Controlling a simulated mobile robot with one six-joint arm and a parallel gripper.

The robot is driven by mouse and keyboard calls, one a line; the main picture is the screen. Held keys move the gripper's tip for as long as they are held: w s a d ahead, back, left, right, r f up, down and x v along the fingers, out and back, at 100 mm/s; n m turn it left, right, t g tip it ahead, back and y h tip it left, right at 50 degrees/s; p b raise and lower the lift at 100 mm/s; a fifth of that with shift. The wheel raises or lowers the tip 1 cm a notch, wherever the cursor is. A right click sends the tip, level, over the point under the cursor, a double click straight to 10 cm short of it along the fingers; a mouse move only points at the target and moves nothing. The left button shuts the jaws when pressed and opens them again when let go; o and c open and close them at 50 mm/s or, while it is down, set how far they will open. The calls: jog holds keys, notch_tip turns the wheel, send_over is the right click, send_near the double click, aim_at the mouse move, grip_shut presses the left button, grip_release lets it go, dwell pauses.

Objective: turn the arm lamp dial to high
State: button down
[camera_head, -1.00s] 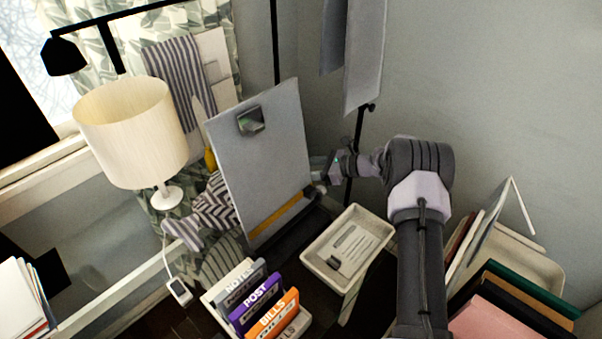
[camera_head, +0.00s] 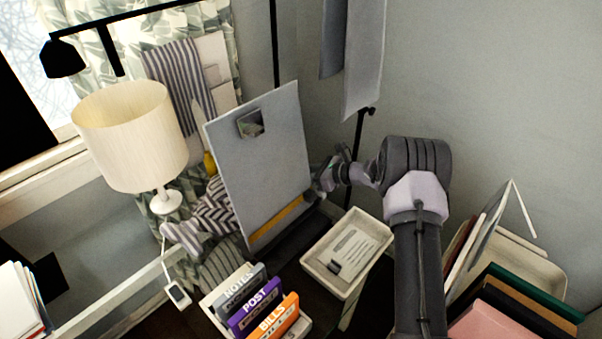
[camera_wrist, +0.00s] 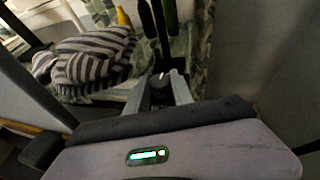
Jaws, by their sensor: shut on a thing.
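A dark round dial (camera_wrist: 160,85) with a short white mark near its top sits between the fingertips of my gripper (camera_wrist: 158,92) in the wrist view. My gripper is shut on this dial. In the head view my gripper (camera_head: 322,182) is at the right edge of the grey board, and its fingertips and the dial cannot be made out there. The black arm lamp has its shade (camera_head: 63,57) at the upper left and a long black arm running right. The dial's printed settings are too small and dark to read.
The grey board (camera_head: 262,165) stands close beside my gripper. A cream tray (camera_head: 378,243) lies in front of it. Striped cloth (camera_wrist: 92,58) lies left of the dial in the wrist view. A cream table lamp (camera_head: 130,135) and file boxes (camera_head: 258,300) stand further left.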

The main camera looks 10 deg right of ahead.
jog(key=c, duration=1.1)
grip_release()
jog(key=p+v, duration=0.4)
jog(key=v, duration=1.3)
jog(key=shift+s+r+p, duration=0.2)
jog(key=shift+s+p, duration=0.05)
jog(key=shift+p, duration=0.1)
jog(key=shift+h, duration=0.3)
